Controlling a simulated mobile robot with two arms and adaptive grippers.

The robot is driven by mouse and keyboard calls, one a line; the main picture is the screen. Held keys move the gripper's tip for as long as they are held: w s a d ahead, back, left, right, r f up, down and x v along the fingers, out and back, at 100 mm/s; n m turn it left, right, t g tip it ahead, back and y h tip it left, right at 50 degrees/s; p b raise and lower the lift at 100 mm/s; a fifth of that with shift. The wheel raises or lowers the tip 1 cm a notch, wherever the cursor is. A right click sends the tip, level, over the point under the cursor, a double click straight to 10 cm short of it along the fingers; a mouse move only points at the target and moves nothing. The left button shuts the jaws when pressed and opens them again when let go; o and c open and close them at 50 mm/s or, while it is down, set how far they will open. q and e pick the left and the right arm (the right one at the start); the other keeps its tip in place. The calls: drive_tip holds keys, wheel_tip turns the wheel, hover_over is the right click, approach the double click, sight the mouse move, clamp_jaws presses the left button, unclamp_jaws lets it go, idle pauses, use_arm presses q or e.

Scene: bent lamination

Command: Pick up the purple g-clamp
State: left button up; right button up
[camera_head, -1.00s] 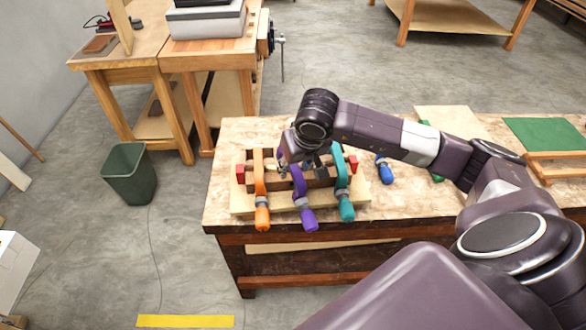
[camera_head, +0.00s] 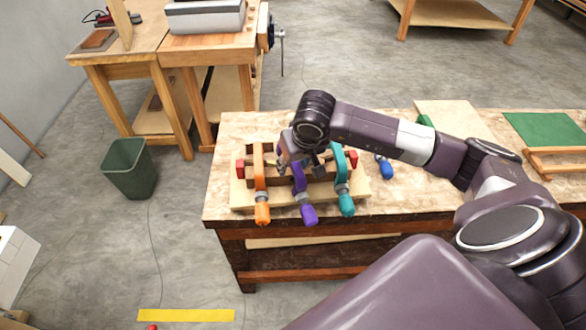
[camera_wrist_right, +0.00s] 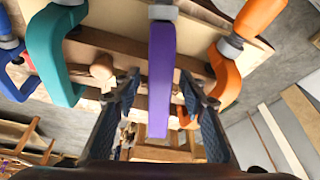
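The purple g-clamp (camera_head: 299,180) sits between an orange clamp (camera_head: 260,175) and a teal clamp (camera_head: 341,175), on a bent wooden piece and board on the workbench. Its purple handle (camera_head: 308,214) points to the front. My right gripper (camera_head: 302,160) is over its upper part and hides some of it. In the right wrist view the purple frame (camera_wrist_right: 161,75) stands between the two dark fingers of my right gripper (camera_wrist_right: 160,85), with a visible gap on each side. The fingers are open. My left gripper is not in view.
The orange clamp (camera_wrist_right: 226,70) and teal clamp (camera_wrist_right: 58,50) flank the fingers closely. A blue-handled tool (camera_head: 386,170) lies on the workbench (camera_head: 225,180) to the right. A green bin (camera_head: 130,168) stands on the floor at left. Another bench (camera_head: 215,48) is behind.

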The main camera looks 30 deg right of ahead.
drive_tip(key=shift+f, duration=0.1)
drive_tip(key=shift+c, duration=0.4)
clamp_jaws()
